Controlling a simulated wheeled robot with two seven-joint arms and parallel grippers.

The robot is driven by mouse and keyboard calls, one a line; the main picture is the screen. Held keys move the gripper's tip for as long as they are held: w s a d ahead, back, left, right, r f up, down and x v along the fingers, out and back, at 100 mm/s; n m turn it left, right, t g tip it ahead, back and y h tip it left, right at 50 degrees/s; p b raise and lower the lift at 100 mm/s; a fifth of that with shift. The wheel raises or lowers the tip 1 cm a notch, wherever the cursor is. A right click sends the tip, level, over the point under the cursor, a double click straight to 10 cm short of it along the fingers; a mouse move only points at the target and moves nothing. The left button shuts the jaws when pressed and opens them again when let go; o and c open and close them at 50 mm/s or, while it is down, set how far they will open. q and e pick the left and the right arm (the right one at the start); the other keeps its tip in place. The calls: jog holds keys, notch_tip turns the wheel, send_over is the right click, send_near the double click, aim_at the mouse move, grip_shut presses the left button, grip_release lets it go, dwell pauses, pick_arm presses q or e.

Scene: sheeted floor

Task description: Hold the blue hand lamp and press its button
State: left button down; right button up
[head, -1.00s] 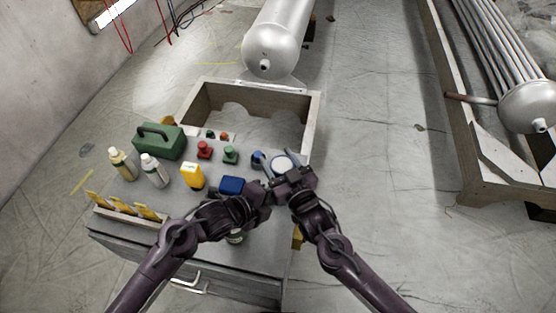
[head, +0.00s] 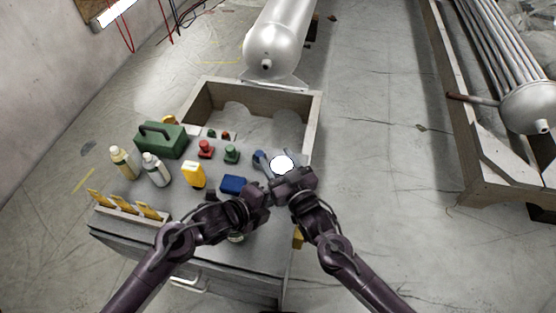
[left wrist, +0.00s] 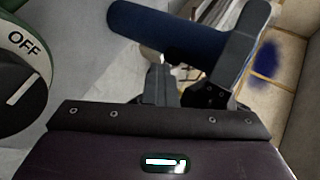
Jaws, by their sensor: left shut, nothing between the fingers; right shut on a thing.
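The blue hand lamp (head: 259,159) is held above the right part of the bench top. Its round face (head: 282,162) glows bright white in the head view. My right gripper (head: 288,179) is shut on the lamp; its jaws hide much of the lamp body. My left gripper (head: 264,191) is shut and empty, close beside the lamp on the left. In the left wrist view the lamp's dark blue barrel (left wrist: 165,32) lies just beyond the left fingertips (left wrist: 160,75). I cannot tell whether they touch it. I cannot make out the button.
The grey bench holds a green toolbox (head: 160,140), two bottles, a yellow device (head: 193,175), a blue box (head: 233,184) and red and green push-buttons. An OFF dial (left wrist: 18,75) is close at the left wrist view's edge. Open floor lies right of the bench.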

pick_arm(q)
jog(key=s+a, duration=0.1)
jog(key=s, duration=0.5)
pick_arm(e)
jog(key=shift+d, duration=0.1)
dwell(0.3)
jog(key=o, duration=1.1)
jog(key=shift+w, duration=0.1)
jog(key=shift+o, duration=0.2)
